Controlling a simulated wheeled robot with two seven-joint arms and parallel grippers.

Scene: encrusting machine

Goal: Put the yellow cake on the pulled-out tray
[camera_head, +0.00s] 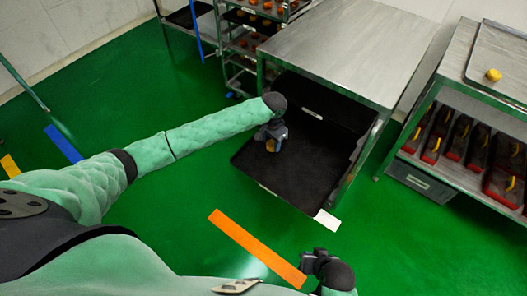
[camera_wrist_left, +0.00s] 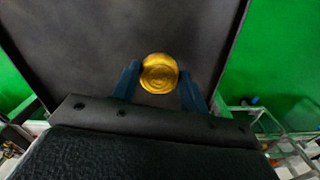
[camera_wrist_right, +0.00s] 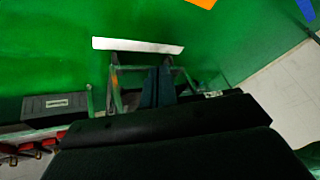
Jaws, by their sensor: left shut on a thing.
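My left gripper (camera_head: 271,141) reaches over the black pulled-out tray (camera_head: 300,180) and is shut on a round yellow cake (camera_head: 272,146). In the left wrist view the cake (camera_wrist_left: 160,73) sits between the two blue fingers (camera_wrist_left: 159,84), with the dark tray surface (camera_wrist_left: 100,35) behind it. I cannot tell whether the cake touches the tray. My right gripper (camera_head: 307,263) is at the bottom of the head view, away from the tray. Its fingers (camera_wrist_right: 159,87) look close together with nothing between them.
Another yellow cake (camera_head: 493,75) lies on a metal tray (camera_head: 500,50) on the right table. Shelves below hold several red and black items. A steel table (camera_head: 345,45) stands over the tray's far part. A rack (camera_head: 240,45) with trays stands behind. The green floor is open in front.

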